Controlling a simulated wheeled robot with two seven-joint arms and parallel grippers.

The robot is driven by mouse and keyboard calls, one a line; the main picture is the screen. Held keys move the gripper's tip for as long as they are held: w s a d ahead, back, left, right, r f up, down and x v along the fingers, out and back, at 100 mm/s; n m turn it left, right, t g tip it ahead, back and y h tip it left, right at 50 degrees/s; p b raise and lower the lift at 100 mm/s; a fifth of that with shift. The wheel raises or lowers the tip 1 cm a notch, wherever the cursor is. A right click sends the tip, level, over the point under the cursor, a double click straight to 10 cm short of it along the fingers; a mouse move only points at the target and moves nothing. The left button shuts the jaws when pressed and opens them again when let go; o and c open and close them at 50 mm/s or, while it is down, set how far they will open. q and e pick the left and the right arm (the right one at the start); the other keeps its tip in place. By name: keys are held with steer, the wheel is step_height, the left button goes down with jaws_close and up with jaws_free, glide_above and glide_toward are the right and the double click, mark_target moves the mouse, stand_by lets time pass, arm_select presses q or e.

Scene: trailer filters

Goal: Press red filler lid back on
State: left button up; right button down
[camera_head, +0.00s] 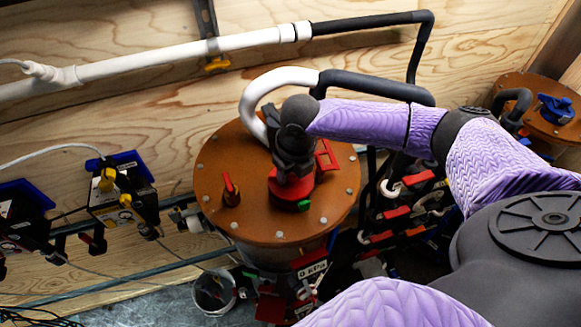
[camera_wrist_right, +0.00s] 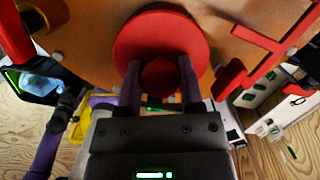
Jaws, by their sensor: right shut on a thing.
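The red filler lid (camera_head: 289,192) sits on top of the round orange-brown tank cover (camera_head: 236,165). My right gripper (camera_head: 292,172) comes down on it from above and hides part of it in the head view. In the right wrist view the lid is a red disc (camera_wrist_right: 160,40) with a round knob, and the two fingers of the gripper (camera_wrist_right: 161,82) are shut on that knob. Whether the lid is fully seated cannot be told. My left gripper is not in view.
A red valve handle (camera_head: 231,190) stands left of the lid, and a red bracket (camera_head: 326,157) stands to its right. A white and black hose (camera_head: 270,85) arches behind. Red-handled valves (camera_head: 397,212) crowd the right. A second orange-brown cover (camera_head: 540,95) is at the far right.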

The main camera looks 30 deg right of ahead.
jaws_free()
stand_by(0.4)
step_height(320, 180, up, 5)
steer(key=p, duration=0.5)
steer(key=shift+p, duration=0.35)
steer(key=shift+r+p, duration=0.55)
steer(key=shift+r, duration=0.5)
jaws_close()
